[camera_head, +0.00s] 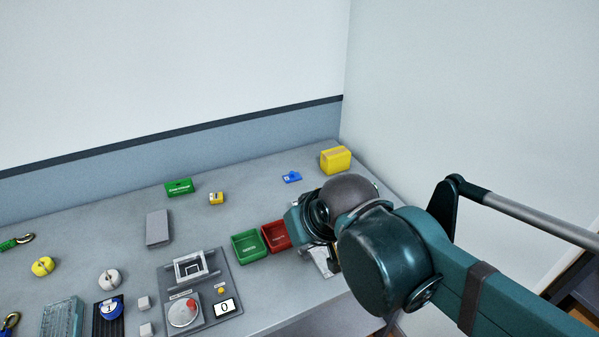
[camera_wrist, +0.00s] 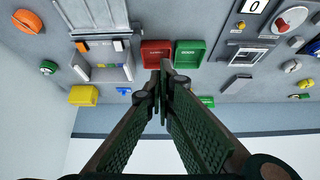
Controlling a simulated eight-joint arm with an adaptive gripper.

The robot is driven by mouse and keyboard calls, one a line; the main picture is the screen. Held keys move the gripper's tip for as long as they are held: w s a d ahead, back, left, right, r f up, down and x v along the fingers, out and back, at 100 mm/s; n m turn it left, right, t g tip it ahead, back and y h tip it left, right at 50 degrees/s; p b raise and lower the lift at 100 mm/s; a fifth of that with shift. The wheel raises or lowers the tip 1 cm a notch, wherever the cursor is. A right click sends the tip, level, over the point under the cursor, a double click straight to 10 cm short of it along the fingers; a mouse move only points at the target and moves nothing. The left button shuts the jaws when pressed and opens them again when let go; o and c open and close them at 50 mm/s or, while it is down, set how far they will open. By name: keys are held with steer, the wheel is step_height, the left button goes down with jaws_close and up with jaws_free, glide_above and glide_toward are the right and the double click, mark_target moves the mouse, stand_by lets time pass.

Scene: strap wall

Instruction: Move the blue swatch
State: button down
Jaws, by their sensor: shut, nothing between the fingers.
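My gripper (camera_wrist: 161,82) is shut and empty, its fingertips together in the wrist view. In the head view my arm hides the fingertips. A grey tray (camera_wrist: 104,74) in the wrist view holds several small coloured pieces, one of them a bluish patch (camera_wrist: 99,66) that may be the blue swatch; it is too small to be sure. A separate small blue item (camera_head: 292,177) lies on the table beside the yellow box, also showing in the wrist view (camera_wrist: 124,90). I cannot tell whether it is a swatch. My gripper touches neither.
A green bin (camera_head: 249,247) and a red bin (camera_head: 276,236) stand side by side near my arm. A yellow box (camera_head: 336,160) is at the back right corner by the wall. A scale panel (camera_head: 215,318), a grey block (camera_head: 158,228) and a green box (camera_head: 179,187) are farther left.

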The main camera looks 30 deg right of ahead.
steer(key=w+d+r+m+g+p, duration=0.1)
steer(key=w+d+r+m+p, duration=0.2)
steer(key=w, duration=0.5)
steer(key=w+d+r+m+g+p, duration=0.1)
steer(key=w+d+r+m, duration=0.2)
steer(key=w, duration=0.5)
steer(key=w+d+r+m+g+p, duration=0.1)
steer(key=w+d+m+g+p, duration=0.15)
steer(key=w+d, duration=0.4)
steer(key=w+d+f+m+g+p, duration=0.1)
steer(key=w+d+f+m+p, duration=0.2)
steer(key=w+d+f, duration=0.4)
steer(key=w+d+f+m+g+p, duration=0.1)
steer(key=w+d+f+m+p, duration=0.2)
steer(key=w, duration=1)
steer(key=shift+w+d+f+m, duration=0.2)
steer(key=shift+d+f+m, duration=1.35)
steer(key=shift+d+f, duration=0.75)
steer(key=shift+a+f+g, duration=0.25)
steer(key=shift+a+f, duration=0.05)
steer(key=shift+f, duration=0.1)
